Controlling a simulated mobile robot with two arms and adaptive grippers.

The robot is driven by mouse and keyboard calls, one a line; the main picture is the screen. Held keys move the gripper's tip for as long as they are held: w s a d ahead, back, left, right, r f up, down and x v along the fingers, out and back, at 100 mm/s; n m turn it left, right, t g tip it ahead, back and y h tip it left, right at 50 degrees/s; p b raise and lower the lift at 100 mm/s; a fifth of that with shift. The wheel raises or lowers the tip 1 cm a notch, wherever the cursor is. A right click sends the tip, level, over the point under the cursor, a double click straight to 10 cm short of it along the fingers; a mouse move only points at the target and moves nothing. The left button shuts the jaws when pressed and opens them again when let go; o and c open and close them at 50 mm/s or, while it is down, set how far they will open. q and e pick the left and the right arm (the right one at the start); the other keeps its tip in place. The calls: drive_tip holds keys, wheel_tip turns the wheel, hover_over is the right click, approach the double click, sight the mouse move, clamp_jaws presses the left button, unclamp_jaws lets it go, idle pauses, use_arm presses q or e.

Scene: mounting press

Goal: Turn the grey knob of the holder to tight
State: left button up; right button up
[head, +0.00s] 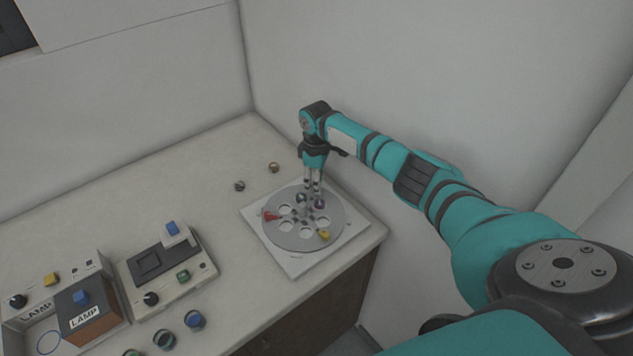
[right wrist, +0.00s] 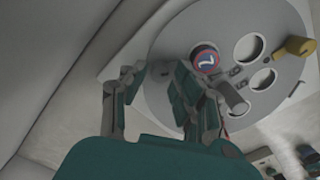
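The holder is a round grey disc (head: 275,237) with several round holes, on a white base plate (head: 297,268); the disc also fills much of the right wrist view (right wrist: 175,45). A dark grey cylindrical piece (right wrist: 233,98), which looks like the grey knob, stands on the disc beside my right gripper's right finger. Its setting cannot be read. My right gripper (head: 313,187) points down over the far part of the disc. In the right wrist view its fingers (right wrist: 160,88) are apart with nothing visible between them. My left gripper is not in view.
The disc carries a yellow knob (head: 324,235), a red piece (head: 270,215) and a numbered round piece (right wrist: 206,60). Two small pieces (head: 240,186) (head: 274,167) lie behind it. Control boxes (head: 165,265) and a lamp box (head: 85,310) stand left. Walls close off the back and right.

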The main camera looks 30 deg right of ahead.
drive_tip(key=shift+f, duration=0.5)
clamp_jaws()
drive_tip(key=shift+r+m+p, duration=0.15)
drive_tip(key=shift+m+p, duration=0.8)
drive_tip(key=shift+m, duration=0.45)
drive_tip(key=shift+m+p, duration=0.85)
drive_tip(key=shift+m, duration=0.85)
